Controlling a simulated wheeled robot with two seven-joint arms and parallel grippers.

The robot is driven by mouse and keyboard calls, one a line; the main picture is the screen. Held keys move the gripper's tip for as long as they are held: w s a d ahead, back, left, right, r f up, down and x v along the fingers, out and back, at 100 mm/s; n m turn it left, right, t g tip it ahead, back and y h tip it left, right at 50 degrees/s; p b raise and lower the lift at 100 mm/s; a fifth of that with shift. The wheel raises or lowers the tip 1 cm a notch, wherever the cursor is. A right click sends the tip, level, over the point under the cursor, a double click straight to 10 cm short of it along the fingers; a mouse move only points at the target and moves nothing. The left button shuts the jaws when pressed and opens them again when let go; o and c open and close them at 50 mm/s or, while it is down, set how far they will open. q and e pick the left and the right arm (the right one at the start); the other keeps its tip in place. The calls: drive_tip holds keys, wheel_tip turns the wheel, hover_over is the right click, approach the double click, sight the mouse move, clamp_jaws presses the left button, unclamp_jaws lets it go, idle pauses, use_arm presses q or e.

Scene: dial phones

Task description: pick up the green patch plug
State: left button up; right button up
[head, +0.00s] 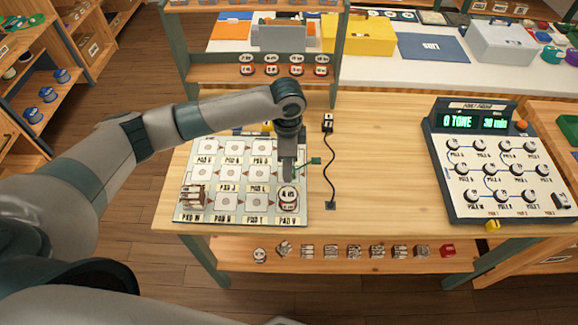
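A small green piece (316,160), which looks like the green patch plug, shows just right of my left gripper, by the right edge of the white pad board (215,216). A thin green line runs from it toward the fingers. My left gripper (289,176) points down over the right column of the board, above a round piece marked 4 (288,197). Its fingers are seen nearly edge-on, so whether they are open or touch the green line cannot be told. My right gripper is not in view.
A console with a lit green display (480,121) stands at the right. A shelf (262,74) rises behind. Bare tabletop (385,170) lies between cord and console.

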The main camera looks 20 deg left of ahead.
use_arm(q)
drive_tip(key=shift+f, duration=0.25)
clamp_jaws()
drive_tip(key=shift+r, duration=0.15)
